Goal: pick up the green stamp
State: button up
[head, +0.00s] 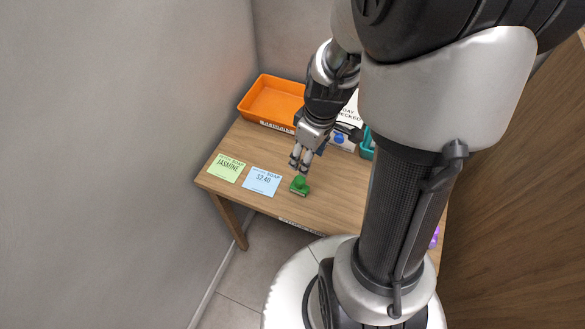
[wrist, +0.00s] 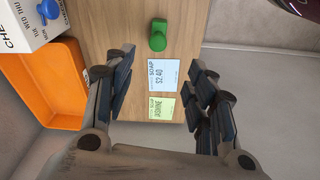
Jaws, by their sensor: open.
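The green stamp (head: 300,186) stands on the wooden table near its front edge, just right of the blue card. It also shows in the wrist view (wrist: 158,36), at the top middle, with nothing touching it. My gripper (head: 301,165) is above the table, just behind and above the stamp in the head view. Its fingers are spread wide and empty in the wrist view (wrist: 160,75), with the stamp beyond the fingertips.
An orange tray (head: 272,100) is at the back left. A white box with a blue knob (wrist: 30,22) and a teal container (head: 367,146) stand further back. A grey wall borders the left.

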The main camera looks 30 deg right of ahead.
aim_at(301, 179)
jog(key=f+b, duration=0.2)
jog(key=f, duration=0.3)
jog(key=w+f+b, duration=0.1)
jog(key=f, duration=0.4)
jog(key=w+f+b, duration=0.1)
jog(key=f+b, duration=0.1)
jog(key=f, duration=0.3)
jog(key=shift+w+a+b, duration=0.1)
jog(key=shift+a+b, duration=0.2)
jog(key=shift+b, duration=0.05)
grip_shut()
